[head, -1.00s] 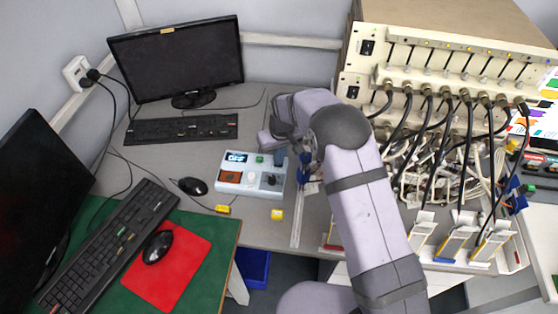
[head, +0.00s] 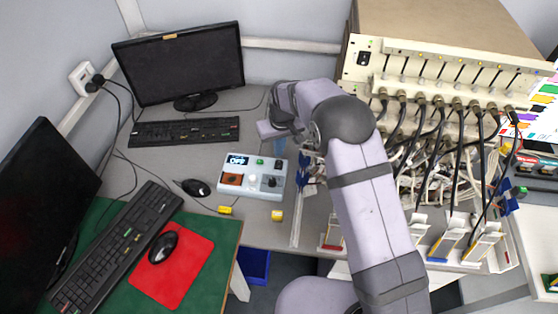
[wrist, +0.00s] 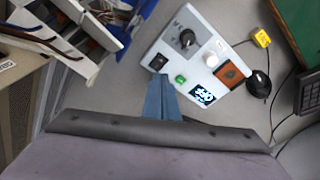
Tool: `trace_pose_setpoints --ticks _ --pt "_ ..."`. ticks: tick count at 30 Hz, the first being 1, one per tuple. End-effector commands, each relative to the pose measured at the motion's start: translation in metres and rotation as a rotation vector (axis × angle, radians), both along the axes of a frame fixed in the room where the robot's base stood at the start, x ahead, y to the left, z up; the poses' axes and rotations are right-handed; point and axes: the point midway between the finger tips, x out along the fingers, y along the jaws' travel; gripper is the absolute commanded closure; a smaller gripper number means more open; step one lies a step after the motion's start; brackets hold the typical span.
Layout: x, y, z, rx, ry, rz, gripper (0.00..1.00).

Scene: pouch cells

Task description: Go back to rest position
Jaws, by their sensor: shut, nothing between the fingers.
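My gripper (head: 278,146) is in the head view, at the end of my raised arm, just behind the back edge of the white control box (head: 253,188). In the wrist view its blue-grey fingers (wrist: 160,82) are together with nothing between them. They point toward the near edge of the box (wrist: 178,65), and appear apart from it. The box has a small lit display, a green button, a dark knob and an orange-brown panel. No pouch cell is in my gripper.
The battery tester (head: 440,60) with black cables stands at right, above several slotted holders (head: 445,243). Monitors (head: 180,68), keyboards (head: 185,132) and mice (head: 196,187) fill the left.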

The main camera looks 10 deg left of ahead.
Motion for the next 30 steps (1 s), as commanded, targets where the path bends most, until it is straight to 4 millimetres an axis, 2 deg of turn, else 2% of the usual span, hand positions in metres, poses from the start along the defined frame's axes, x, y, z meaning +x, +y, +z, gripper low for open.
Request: trace_pose_setpoints --ticks 3,20,23,26,30 --pt "0.0 0.0 0.007 0.0 0.001 0.0 1.0" --pt "-0.001 -0.004 0.01 -0.001 0.001 -0.006 1.0" --pt "-0.004 -0.016 0.019 -0.003 0.004 -0.026 1.0" --pt "-0.013 -0.039 0.033 -0.006 0.013 -0.062 1.0" --pt "-0.038 -0.083 0.059 -0.013 0.03 -0.137 1.0"
